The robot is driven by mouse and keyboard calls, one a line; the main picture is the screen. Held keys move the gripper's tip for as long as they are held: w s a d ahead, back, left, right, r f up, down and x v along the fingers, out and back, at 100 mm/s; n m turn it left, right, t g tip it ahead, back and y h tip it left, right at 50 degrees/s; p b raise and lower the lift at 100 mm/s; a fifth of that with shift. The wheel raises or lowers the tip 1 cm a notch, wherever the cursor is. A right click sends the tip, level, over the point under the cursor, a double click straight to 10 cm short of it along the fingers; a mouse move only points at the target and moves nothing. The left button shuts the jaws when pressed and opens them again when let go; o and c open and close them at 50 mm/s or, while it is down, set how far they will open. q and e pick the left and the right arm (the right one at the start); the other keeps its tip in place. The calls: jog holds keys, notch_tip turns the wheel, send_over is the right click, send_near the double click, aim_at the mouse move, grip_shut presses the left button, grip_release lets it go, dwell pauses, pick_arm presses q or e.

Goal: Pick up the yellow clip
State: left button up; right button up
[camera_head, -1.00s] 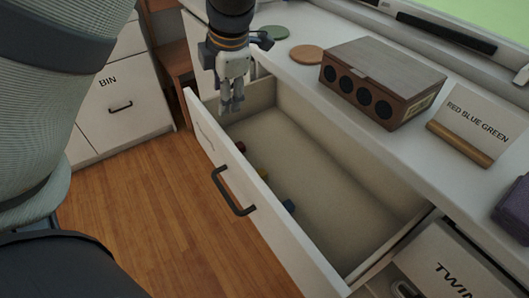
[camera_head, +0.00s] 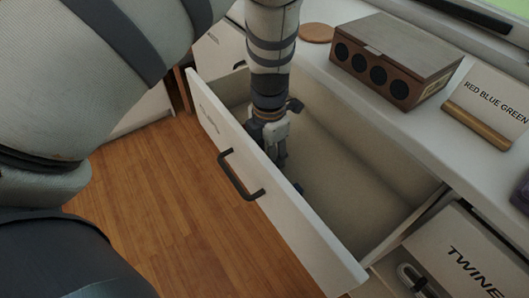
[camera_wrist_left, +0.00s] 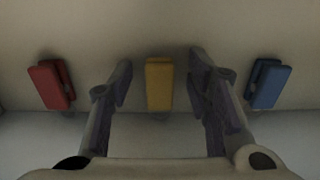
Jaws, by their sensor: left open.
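The yellow clip (camera_wrist_left: 159,84) is in the middle of the left wrist view, between the two spread fingers of my left gripper (camera_wrist_left: 160,72). The fingers are open, with a visible gap on each side of the clip. The red clip (camera_wrist_left: 51,84) lies left of the fingers and the blue clip (camera_wrist_left: 268,83) right of them. In the head view my left gripper (camera_head: 281,176) points down inside the open drawer, close to its front panel (camera_head: 265,200). There the arm and panel hide the yellow clip. My right gripper is not in view.
The drawer's black handle (camera_head: 239,178) faces the wooden floor (camera_head: 165,190). The drawer floor to the right is bare. On the counter stand a brown box with round holes (camera_head: 392,62), a RED BLUE GREEN sign (camera_head: 490,103) and a round coaster (camera_head: 316,33).

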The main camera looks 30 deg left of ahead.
pick_arm(q)
jog(key=c, duration=0.9)
jog(key=shift+o, duration=0.2)
